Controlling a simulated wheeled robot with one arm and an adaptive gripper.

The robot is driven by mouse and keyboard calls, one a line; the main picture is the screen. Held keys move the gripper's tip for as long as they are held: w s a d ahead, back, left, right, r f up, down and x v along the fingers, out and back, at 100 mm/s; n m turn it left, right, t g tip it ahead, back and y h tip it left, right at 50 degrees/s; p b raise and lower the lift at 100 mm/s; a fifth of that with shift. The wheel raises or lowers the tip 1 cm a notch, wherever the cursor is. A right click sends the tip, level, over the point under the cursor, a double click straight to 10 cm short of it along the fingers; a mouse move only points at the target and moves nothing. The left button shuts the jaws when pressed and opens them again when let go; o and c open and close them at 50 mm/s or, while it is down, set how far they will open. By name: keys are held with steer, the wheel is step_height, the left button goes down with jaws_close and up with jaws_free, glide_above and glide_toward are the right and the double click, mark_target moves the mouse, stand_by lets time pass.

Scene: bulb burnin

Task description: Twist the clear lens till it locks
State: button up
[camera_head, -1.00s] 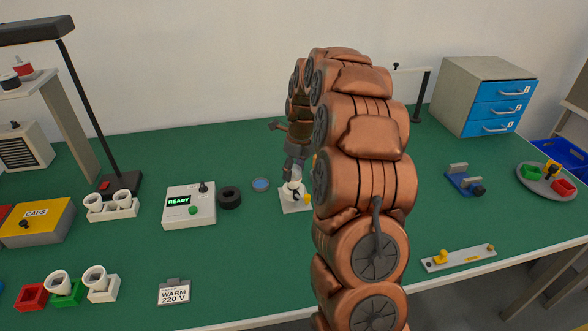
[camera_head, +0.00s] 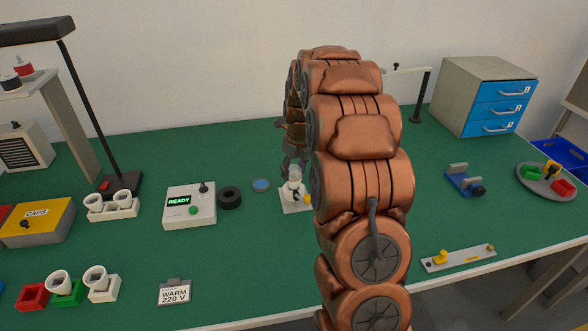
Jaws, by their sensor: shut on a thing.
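The clear lens (camera_head: 295,173) is a pale see-through dome on top of a small white holder (camera_head: 294,190), which stands on a white square base (camera_head: 290,207) in the middle of the green table. My gripper (camera_head: 295,167) comes down from above with its dark fingers on either side of the lens, shut on it. A small yellow part (camera_head: 308,199) shows at the right of the holder. My copper arm hides the right side of the base. Whether the lens is locked cannot be seen.
Left of the base are a blue disc (camera_head: 261,185), a black ring (camera_head: 229,198) and a white box (camera_head: 189,206) reading READY. A WARM 220 V sign (camera_head: 174,292) stands near the front edge. A yellow-handled strip (camera_head: 460,258) lies at the right front.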

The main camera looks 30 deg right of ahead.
mark_target(297, 172)
steer(key=shift+s+m+p, duration=0.1)
steer(key=shift+m+p, duration=0.3)
steer(key=shift+m, duration=0.4)
steer(key=o, duration=1.2)
steer(key=r, duration=0.4)
steer(key=s+r, duration=0.1)
steer(key=r, duration=0.7)
steer(key=shift+s+a, duration=0.1)
steer(key=shift+s, duration=0.2)
